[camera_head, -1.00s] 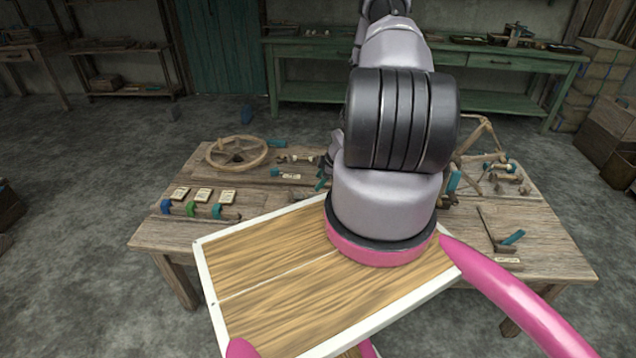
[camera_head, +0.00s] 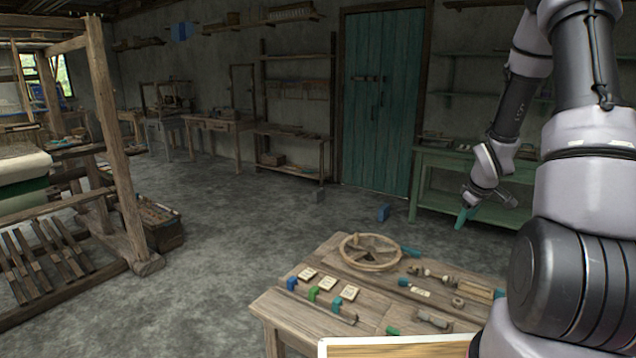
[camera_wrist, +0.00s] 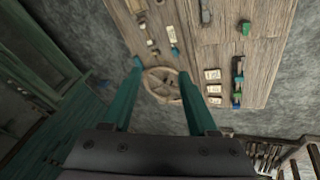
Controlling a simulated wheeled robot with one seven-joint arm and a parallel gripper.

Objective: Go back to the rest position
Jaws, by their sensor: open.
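My gripper (camera_head: 484,204) hangs in the air at the right of the head view, beyond the workbench and in front of the green table. Its teal fingers stand apart, with nothing between them. In the wrist view my gripper (camera_wrist: 161,74) shows both teal fingers spread, and the spoked wooden wheel appears beyond them, not held. My arm runs down the right side of the head view, with its forearm raised above the bench.
The wooden workbench (camera_head: 290,312) holds the spoked wheel (camera_head: 370,252), several pale cards, coloured clips and small tools. A green table (camera_head: 437,180) stands behind my gripper, beside a teal door (camera_head: 378,100). A wooden loom (camera_head: 110,140) stands at left. The floor between is mostly clear.

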